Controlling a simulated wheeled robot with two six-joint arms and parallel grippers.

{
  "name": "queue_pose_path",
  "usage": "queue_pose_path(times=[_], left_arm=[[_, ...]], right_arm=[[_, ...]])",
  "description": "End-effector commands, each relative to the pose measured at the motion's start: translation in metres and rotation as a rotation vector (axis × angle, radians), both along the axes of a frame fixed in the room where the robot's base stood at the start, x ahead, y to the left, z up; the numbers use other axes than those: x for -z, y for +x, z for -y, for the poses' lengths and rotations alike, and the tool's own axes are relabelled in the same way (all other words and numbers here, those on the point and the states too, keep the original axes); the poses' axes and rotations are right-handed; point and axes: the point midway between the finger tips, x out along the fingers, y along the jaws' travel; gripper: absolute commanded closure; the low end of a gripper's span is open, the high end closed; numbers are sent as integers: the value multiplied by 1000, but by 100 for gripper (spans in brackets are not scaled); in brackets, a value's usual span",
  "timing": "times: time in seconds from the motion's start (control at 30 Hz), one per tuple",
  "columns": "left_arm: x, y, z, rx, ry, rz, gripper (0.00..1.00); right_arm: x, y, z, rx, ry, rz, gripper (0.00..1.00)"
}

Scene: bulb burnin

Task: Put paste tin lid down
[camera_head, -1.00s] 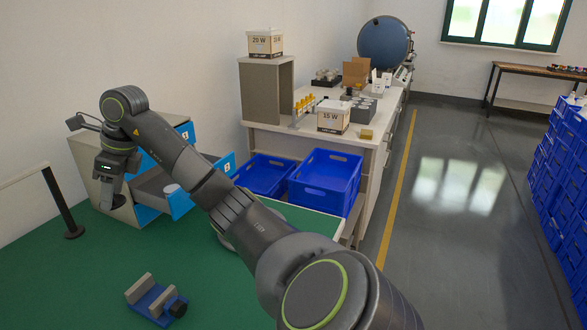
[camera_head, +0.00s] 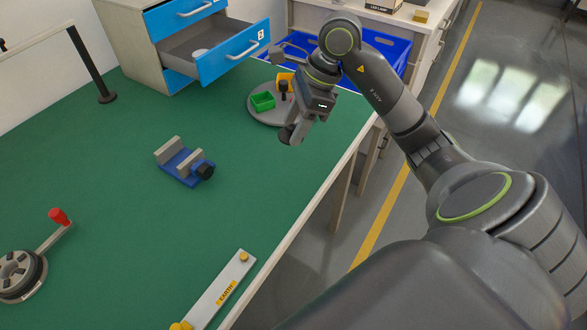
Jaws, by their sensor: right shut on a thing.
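My right gripper (camera_head: 292,133) is above the green bench, in front of the round grey tray. It points down and is shut on a small dark piece, which I take for the paste tin lid; the fingers hide most of it. A pale round thing (camera_head: 201,53), possibly the paste tin, sits in the open drawer (camera_head: 232,52) of the blue-fronted cabinet and is partly hidden by the drawer front. My left gripper is not in view.
The round grey tray (camera_head: 262,115) holds a green bin (camera_head: 263,101) and a yellow bin. A blue vise (camera_head: 184,166) stands mid-bench. A reel with a red-knobbed crank (camera_head: 22,273) and an earth bar (camera_head: 222,290) are nearer. Bare green bench (camera_head: 130,215) lies between them.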

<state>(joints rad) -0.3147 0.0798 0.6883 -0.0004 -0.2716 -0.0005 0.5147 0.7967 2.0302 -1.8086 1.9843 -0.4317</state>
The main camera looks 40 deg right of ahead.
Motion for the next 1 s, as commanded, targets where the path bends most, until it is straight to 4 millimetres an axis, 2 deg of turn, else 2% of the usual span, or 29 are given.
queue_pose_path(times=[0.3,0.53,0.7,1.0], left_arm=[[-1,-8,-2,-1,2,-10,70],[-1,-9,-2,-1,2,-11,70],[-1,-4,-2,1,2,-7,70],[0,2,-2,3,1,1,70]], right_arm=[[54,-6,-3,-16,4,-5,75],[73,-5,-2,-14,3,-3,75],[97,-5,-2,-13,4,-6,75],[102,-4,-2,-15,1,-1,75]])
